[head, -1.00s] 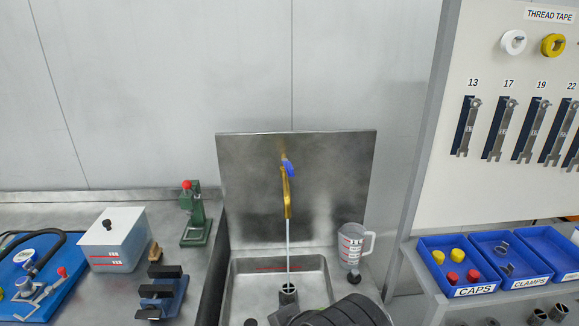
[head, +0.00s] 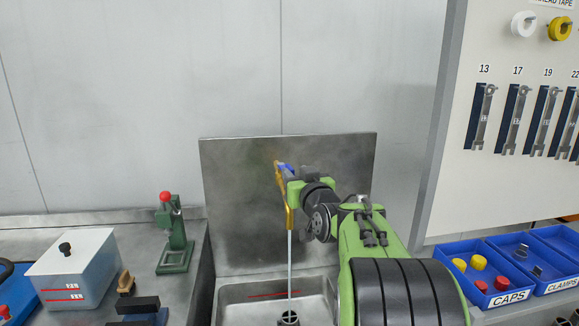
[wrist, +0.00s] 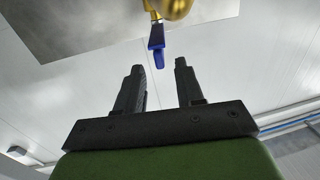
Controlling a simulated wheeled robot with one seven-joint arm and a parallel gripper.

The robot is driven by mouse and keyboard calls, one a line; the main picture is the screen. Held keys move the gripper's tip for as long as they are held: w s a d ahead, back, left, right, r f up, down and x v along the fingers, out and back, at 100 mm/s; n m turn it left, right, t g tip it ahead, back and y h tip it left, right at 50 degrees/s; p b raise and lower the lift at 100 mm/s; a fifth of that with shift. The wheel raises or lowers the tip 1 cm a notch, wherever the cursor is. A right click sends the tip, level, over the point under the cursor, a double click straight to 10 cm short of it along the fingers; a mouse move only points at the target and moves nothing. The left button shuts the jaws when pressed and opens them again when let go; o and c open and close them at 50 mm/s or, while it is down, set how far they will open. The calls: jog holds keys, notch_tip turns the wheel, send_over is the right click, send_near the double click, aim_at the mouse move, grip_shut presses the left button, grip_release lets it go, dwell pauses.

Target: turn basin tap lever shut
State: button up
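The brass tap (head: 288,206) stands in front of the metal splashback over the basin. A stream of water (head: 290,262) runs from it. Its blue lever (head: 286,168) shows at the top, partly hidden by my gripper (head: 289,178) in the head view. In the wrist view the blue lever (wrist: 157,41) hangs from the brass body (wrist: 172,8), just beyond the fingertips and roughly between them. My gripper (wrist: 160,64) is open there, its two dark fingers apart and empty. I see no contact with the lever.
The basin (head: 245,293) holds a dark cup-like piece (head: 289,319) under the stream. A green press (head: 175,240) and a white box (head: 76,265) stand left. The tool board (head: 450,190) and blue bins (head: 506,292) are right.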

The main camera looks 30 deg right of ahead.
aim_at(293, 171)
jog(key=x, duration=0.5)
jog(key=shift+w+d, duration=0.1)
jog(key=shift+w, duration=0.1)
grip_shut()
